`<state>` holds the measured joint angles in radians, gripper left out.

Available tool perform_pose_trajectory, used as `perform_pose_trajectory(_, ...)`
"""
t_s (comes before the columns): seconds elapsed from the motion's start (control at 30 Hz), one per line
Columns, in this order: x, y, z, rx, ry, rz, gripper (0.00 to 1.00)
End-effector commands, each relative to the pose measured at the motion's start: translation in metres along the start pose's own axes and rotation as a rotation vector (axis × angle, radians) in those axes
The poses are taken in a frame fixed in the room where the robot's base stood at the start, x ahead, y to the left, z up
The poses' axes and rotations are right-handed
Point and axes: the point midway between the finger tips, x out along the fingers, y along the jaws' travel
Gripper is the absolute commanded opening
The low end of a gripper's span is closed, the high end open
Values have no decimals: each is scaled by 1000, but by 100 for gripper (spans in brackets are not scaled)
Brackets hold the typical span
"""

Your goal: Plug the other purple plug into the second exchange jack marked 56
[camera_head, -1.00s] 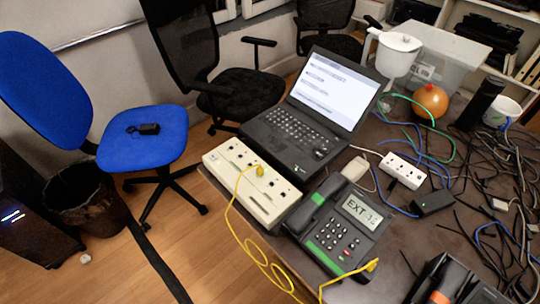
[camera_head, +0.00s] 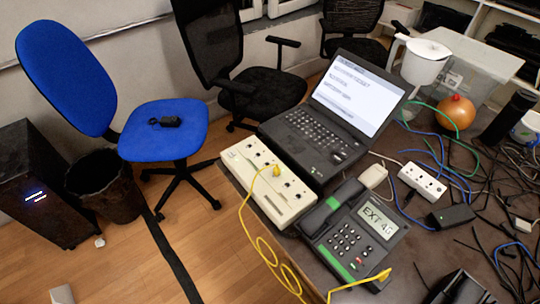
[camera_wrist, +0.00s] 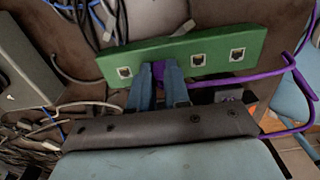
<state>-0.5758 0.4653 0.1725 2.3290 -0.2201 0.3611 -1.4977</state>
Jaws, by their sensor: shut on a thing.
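My gripper (camera_wrist: 160,72) shows in the wrist view, its two blue-grey fingers shut on a purple plug (camera_wrist: 158,70). The fingers hide most of the plug. They are at the lower edge of a green exchange panel (camera_wrist: 220,48), between a jack (camera_wrist: 125,72) on the left and two jacks to the right, one of them at the far right (camera_wrist: 237,54). Whether the plug touches or sits in a jack cannot be told. A purple cable (camera_wrist: 235,80) runs right along the panel's lower edge. No jack numbers are legible. The head view shows neither gripper nor green panel.
In the head view, a beige box (camera_head: 265,190) with a yellow cable (camera_head: 240,215) stands by a laptop (camera_head: 320,125) and a phone (camera_head: 355,235). Loose cables cover the table's right side. A blue chair (camera_head: 165,130) stands left. Cables crowd the wrist view's left.

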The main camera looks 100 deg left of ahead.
Motion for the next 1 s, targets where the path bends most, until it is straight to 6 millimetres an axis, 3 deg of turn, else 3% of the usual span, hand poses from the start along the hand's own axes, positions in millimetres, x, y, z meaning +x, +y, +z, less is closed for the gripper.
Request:
perform_pose_trajectory(0.57, -1, 0, 0, 0, 0, 0, 0)
perform_pose_trajectory(1.0, -13, 0, 0, 1, 0, 0, 0)
